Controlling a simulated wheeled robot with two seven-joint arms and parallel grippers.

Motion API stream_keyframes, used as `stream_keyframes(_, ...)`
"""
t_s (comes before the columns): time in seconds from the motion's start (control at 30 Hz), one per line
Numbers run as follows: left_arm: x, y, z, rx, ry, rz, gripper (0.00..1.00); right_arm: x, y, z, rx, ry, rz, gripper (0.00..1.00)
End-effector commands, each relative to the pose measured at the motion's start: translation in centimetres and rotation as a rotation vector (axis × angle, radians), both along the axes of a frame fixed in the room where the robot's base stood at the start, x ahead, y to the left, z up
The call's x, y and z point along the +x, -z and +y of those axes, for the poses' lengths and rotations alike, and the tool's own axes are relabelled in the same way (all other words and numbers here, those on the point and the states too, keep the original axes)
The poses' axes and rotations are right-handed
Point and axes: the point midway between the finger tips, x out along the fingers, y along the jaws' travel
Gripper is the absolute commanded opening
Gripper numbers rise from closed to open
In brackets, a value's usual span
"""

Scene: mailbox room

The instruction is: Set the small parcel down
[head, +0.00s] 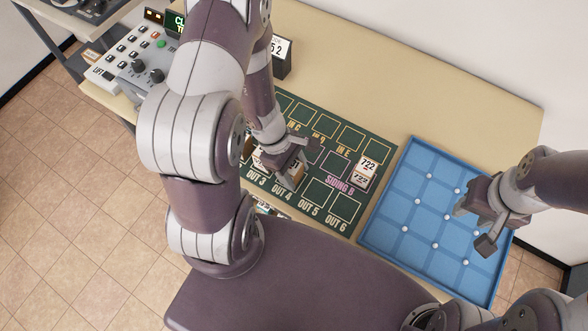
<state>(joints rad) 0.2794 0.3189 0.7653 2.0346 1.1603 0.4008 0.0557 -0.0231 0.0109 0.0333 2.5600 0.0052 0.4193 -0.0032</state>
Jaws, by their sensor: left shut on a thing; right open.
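The small parcel (293,174), a light brown block with a white label, is in the jaws of my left gripper (286,163). It shows just above the OUT 4 lettering of the dark green mat (316,186). The gripper covers part of it, and I cannot tell whether it touches the mat. My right gripper (470,218) is open and empty above the blue tray at the right.
A parcel labelled 722 (365,171) stands on the mat near SIDING B. Another parcel shows partly behind my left gripper. The blue tray (391,197) has white dots. A control panel (135,54) and a number sign (281,56) stand farther back. Cells OUT 5 and OUT 6 look bare.

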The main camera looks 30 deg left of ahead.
Motion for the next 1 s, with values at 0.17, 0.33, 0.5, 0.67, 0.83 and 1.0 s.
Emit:
stream_keyframes(0.17,0.0,0.4,0.0,0.0,0.0,0.0,0.55,0.0,0.5,0.0,0.0,0.0,0.0,0.43)
stream_keyframes(0.33,0.0,0.3,0.0,0.0,-0.001,0.0,0.78,0.0,0.3,0.0,0.0,0.0,0.0,0.43)
stream_keyframes(0.5,0.0,0.2,0.0,0.0,-0.001,0.0,0.78,0.0,0.2,0.0,0.0,0.0,0.0,0.43)
stream_keyframes(0.67,0.2,-1.9,0.6,0.001,-0.002,-0.003,0.78,0.0,-0.9,0.0,0.0,0.0,0.0,0.43)
stream_keyframes(0.83,0.3,-6.4,2.4,0.001,-0.004,-0.004,0.78,0.0,-2.5,0.0,0.0,0.0,0.0,0.43)
stream_keyframes(1.0,0.4,-9.7,3.9,0.002,-0.002,-0.003,0.78,0.0,-3.4,0.0,0.0,0.0,0.0,0.43)
